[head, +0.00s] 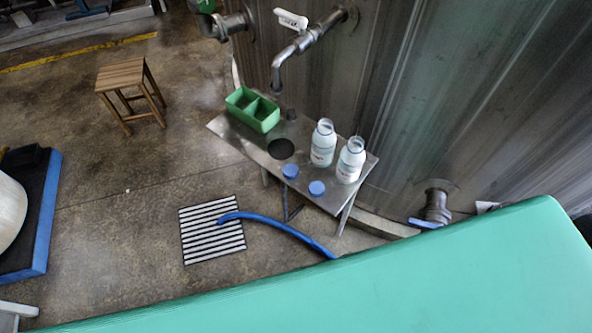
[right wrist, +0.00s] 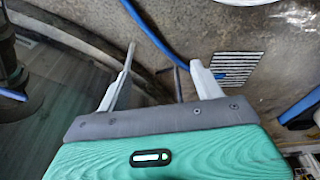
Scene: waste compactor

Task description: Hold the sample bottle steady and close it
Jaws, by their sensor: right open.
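Two white sample bottles with clear necks stand upright on a small metal table (head: 230,132). The left bottle (head: 323,145) is beside the right bottle (head: 350,162), slightly farther back. Both necks look uncapped. Two blue caps lie at the table's front edge, a left cap (head: 290,171) and a right cap (head: 317,188). My right gripper (right wrist: 163,58) shows in the right wrist view, its two fingers apart with nothing between them. It points toward the floor, and no bottle or cap is seen there. My left gripper is in neither view.
A green divided tray (head: 253,109) sits at the table's left end, near a dark round opening (head: 281,148). A pipe tap (head: 292,50) hangs behind the table. A blue hose (head: 280,228) runs to a floor grate (head: 212,229). A wooden stool (head: 122,75) stands left.

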